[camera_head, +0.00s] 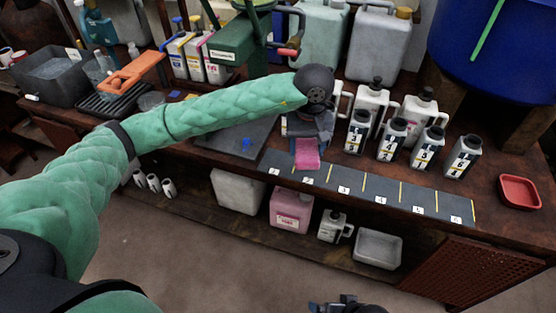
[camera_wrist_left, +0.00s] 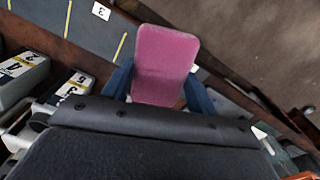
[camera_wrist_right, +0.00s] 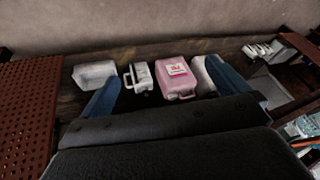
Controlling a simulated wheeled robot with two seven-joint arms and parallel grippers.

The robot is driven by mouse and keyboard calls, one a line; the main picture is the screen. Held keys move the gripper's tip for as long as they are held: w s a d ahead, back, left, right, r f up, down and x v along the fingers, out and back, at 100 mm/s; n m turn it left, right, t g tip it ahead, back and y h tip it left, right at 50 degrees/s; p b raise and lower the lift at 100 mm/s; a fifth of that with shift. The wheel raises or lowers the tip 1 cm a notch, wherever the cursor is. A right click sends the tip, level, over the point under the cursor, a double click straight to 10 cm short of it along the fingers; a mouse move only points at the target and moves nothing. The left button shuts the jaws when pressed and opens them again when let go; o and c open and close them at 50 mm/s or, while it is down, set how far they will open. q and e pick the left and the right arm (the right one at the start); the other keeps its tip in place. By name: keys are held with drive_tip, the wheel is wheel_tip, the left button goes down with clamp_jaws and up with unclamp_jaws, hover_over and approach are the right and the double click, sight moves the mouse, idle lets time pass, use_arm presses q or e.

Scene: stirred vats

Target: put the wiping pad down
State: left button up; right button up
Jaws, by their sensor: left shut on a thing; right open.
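The wiping pad (camera_head: 307,153) is a pink rectangular block. My left gripper (camera_head: 305,140) is shut on it, above the front strip of the workbench near the label 2. In the left wrist view the pad (camera_wrist_left: 166,62) sits between the two blue fingers of my left gripper (camera_wrist_left: 160,82), its broad face toward the camera. I cannot tell whether the pad touches the bench. My right gripper (camera_wrist_right: 168,98) is open and empty in the right wrist view, facing the lower shelf. In the head view, a dark part of my right arm shows at the bottom edge.
Several numbered bottles (camera_head: 394,139) stand right of the pad, behind the grey numbered strip (camera_head: 372,188). A red tray (camera_head: 519,192) lies at the bench's right end. The strip's right part is clear.

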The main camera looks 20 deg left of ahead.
use_arm(q)
drive_tip(key=shift+a, duration=0.25)
drive_tip(key=shift+a+n, duration=0.1)
drive_tip(key=shift+n, duration=0.2)
drive_tip(key=shift+w+a+f, duration=0.2)
drive_tip(key=shift+w+f, duration=0.1)
drive_tip(key=w+a+f+p, duration=0.1)
drive_tip(key=w+a+f, duration=0.1)
drive_tip(key=a, duration=0.1)
drive_tip(key=w+a+f+p, duration=0.1)
drive_tip(key=a+f, duration=0.1)
drive_tip(key=a, duration=0.1)
drive_tip(key=w+a+f+p, duration=0.1)
drive_tip(key=w+a+f, duration=0.1)
drive_tip(key=a, duration=0.1)
drive_tip(key=shift+w+f, duration=0.25)
drive_tip(key=shift+w, duration=0.1)
drive_tip(key=shift+f+p, duration=0.7)
drive_tip(key=shift+f, duration=1.3)
use_arm(e)
drive_tip(key=s+d+r+g+h, duration=0.1)
drive_tip(key=s+d+r, duration=0.1)
drive_tip(key=d+r, duration=0.4)
drive_tip(key=shift+r+h, duration=0.3)
drive_tip(key=shift+h, duration=0.1)
drive_tip(key=shift+f, duration=0.1)
